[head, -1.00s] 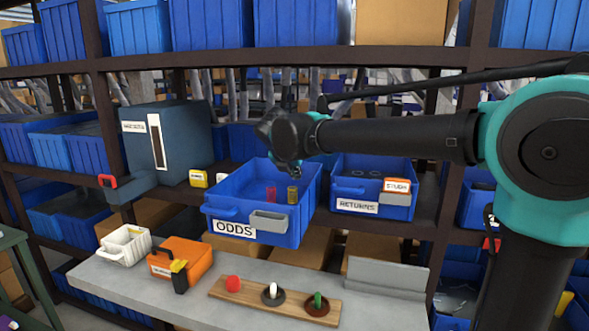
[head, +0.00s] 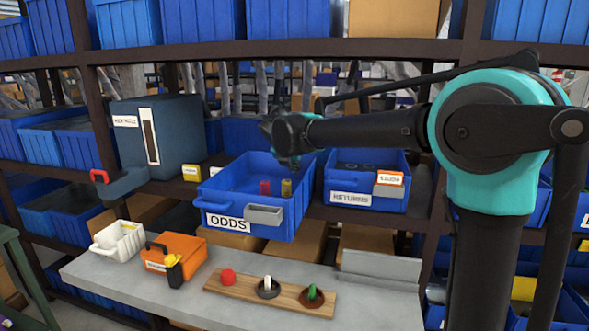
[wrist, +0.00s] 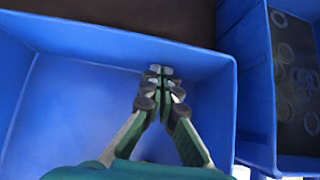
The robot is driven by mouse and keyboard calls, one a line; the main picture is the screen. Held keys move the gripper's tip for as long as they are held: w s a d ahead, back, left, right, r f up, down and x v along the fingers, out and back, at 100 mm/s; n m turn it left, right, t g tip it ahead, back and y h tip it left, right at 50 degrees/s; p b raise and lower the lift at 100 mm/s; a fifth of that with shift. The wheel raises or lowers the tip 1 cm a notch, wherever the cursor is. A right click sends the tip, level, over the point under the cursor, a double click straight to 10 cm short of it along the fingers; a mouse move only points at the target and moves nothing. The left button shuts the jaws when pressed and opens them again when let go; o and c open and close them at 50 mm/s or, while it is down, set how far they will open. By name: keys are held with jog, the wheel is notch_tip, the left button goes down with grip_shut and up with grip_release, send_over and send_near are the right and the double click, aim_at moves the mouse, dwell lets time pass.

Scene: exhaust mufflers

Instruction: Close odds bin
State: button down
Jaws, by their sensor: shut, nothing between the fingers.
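The odds bin (head: 215,202) is a blue open-topped bin labelled ODDS. In the head view it juts out from the shelf over the grey bench, pulled forward of the returns bin. A red item (head: 265,187) and a yellowish item (head: 286,188) show inside its front, behind a grey pocket (head: 263,215). My gripper (head: 290,160) is over the rear of the odds bin. In the wrist view my gripper (wrist: 159,88) is shut and empty, fingertips near the bin's wall (wrist: 205,75). I cannot tell whether they touch it.
The returns bin (head: 345,199) stands close on the right, with rings inside. A dark blue cabinet (head: 180,140) stands left. On the bench (head: 120,290) are a white basket (head: 117,240), an orange toolbox (head: 172,252) and a wooden board (head: 245,294) with small items.

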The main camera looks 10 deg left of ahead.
jog(key=w, duration=0.7)
jog(key=w+d, duration=0.1)
jog(key=w, duration=1.3)
jog(key=shift+w+d, duration=0.35)
jog(key=shift+w+r, duration=0.1)
jog(key=shift+w, duration=0.05)
